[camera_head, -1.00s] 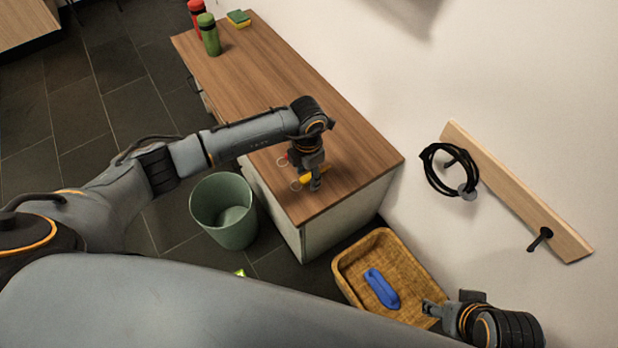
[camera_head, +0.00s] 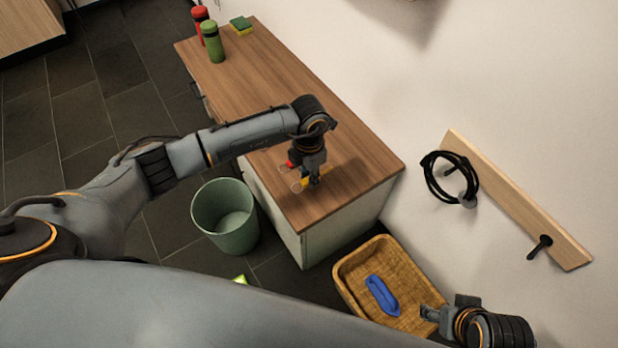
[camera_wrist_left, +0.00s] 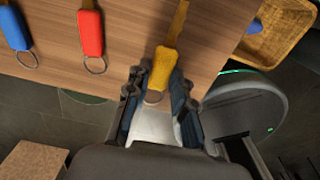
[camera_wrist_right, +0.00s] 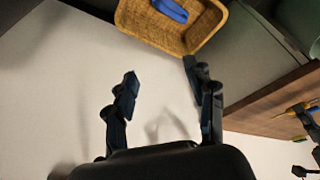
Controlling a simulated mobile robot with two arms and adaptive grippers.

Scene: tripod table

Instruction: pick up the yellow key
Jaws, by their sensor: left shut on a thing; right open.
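The yellow key (camera_wrist_left: 164,66) lies at the near end of the wooden counter (camera_head: 262,92), its ring end toward my left gripper. My left gripper (camera_wrist_left: 158,88) has its fingers on either side of the yellow handle and is shut on it. In the head view the left gripper (camera_head: 312,182) is low at the counter top and hides part of the key. My right gripper (camera_wrist_right: 160,75) is open and empty; in the head view it (camera_head: 430,312) is beside the wicker basket (camera_head: 345,272).
A red key (camera_wrist_left: 91,33) and a blue key (camera_wrist_left: 14,28) lie beside the yellow one. The basket holds a blue object (camera_head: 382,295). A green bin (camera_head: 222,235) stands by the counter. Bottles (camera_head: 212,42) and a sponge (camera_head: 241,25) are at the far end. A cable (camera_head: 428,180) hangs on the wall rack.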

